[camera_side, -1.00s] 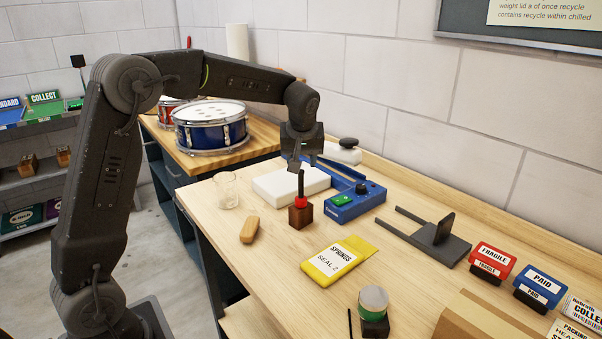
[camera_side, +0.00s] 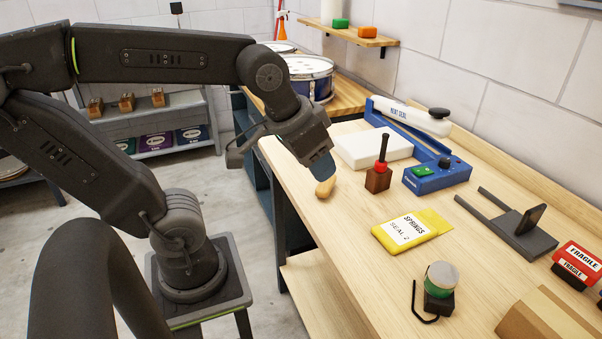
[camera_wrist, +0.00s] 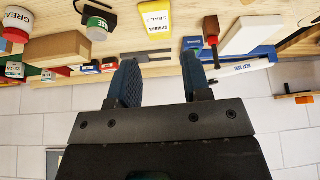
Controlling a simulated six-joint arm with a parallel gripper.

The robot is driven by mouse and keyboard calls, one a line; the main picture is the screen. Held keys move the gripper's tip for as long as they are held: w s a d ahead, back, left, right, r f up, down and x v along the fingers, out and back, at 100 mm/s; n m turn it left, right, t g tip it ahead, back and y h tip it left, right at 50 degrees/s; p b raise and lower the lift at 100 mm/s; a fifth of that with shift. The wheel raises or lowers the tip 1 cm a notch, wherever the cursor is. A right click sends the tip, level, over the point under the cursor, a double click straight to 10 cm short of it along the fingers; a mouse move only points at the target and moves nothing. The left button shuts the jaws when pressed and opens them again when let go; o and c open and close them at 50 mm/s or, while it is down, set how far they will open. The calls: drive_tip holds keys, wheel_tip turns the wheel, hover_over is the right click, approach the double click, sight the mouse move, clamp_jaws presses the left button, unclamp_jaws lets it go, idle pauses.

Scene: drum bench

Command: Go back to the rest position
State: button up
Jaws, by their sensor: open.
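My gripper (camera_side: 322,166) is over the left edge of the bench in the side view, beside the tan wooden piece (camera_side: 326,186), which its fingers partly cover. In the wrist view my gripper (camera_wrist: 160,80) has its two dark fingers wide apart with nothing between them. The wrist picture is upside down, with the bench along its top. My arm reaches in from the left in the side view, its upper link nearly level.
On the bench (camera_side: 345,240) are a blue heat sealer (camera_side: 436,178), a red-necked tool in a wooden block (camera_side: 378,178), a yellow springs packet (camera_side: 411,230), a dark forked stand (camera_side: 512,232), a green-banded jar (camera_side: 440,280) and a red FRAGILE stamp (camera_side: 577,262). Floor lies open left of the bench.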

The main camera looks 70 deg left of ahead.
drive_tip(key=shift+s+d+f+m, duration=0.3)
drive_tip(key=shift+s+f, duration=0.15)
drive_tip(key=shift+s, duration=0.3)
drive_tip(key=shift+s+d+f+m, duration=0.2)
drive_tip(key=shift+s+f+m, duration=0.15)
drive_tip(key=shift+s, duration=0.35)
